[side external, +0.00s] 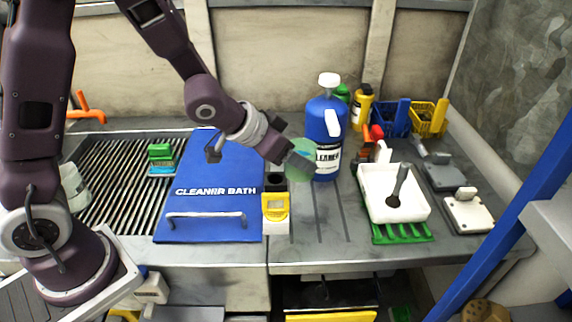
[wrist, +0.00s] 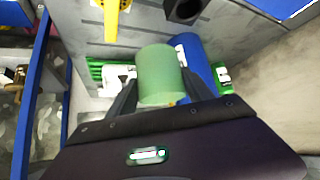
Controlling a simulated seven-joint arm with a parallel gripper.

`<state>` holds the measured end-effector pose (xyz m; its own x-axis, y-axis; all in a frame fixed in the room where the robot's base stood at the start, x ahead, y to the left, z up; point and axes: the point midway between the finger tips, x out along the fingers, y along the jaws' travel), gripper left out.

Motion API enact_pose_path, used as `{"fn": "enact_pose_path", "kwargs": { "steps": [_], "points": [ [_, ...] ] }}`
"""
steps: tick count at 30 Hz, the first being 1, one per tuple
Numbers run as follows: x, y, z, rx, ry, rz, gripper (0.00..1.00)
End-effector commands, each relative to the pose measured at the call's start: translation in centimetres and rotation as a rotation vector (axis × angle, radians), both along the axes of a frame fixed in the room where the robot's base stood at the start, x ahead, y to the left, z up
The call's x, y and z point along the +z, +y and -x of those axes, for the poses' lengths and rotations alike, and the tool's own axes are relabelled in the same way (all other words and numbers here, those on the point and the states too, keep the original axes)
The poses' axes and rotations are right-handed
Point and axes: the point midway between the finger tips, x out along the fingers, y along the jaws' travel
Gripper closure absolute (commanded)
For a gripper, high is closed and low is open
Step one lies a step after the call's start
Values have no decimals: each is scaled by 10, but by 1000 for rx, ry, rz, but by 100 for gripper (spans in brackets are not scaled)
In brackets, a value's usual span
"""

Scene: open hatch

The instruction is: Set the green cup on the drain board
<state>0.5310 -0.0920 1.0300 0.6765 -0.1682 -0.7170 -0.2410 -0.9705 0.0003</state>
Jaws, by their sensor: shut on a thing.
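My gripper (side external: 296,166) is shut on the green cup (side external: 299,150) and holds it above the counter, just left of the blue cleaner bottle. In the wrist view the cup (wrist: 158,72) sits between the two fingers of my gripper (wrist: 160,94), its side facing the camera. A finger hides part of the cup in the side view.
The blue bottle (side external: 325,125) with white cap stands close behind the cup. A yellow-and-white block (side external: 275,212) stands left of the grooves. A white tray (side external: 377,206) with a brush sits right on a green rack (side external: 402,235). A blue bath lid (side external: 205,208) lies left.

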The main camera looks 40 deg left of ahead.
Motion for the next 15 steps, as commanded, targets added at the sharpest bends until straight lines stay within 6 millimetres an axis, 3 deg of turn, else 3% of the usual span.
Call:
{"fn": "enact_pose_path", "kwargs": {
  "steps": [3, 6, 10, 15],
  "points": [
    [21, -51, 3, -137, -8, 1, 86],
    [35, -80, 8, -216, -6, 0, 86],
    [44, -98, 13, -264, -3, 0, 86],
    [47, -104, 15, -281, -2, 0, 86]
  ]
}}
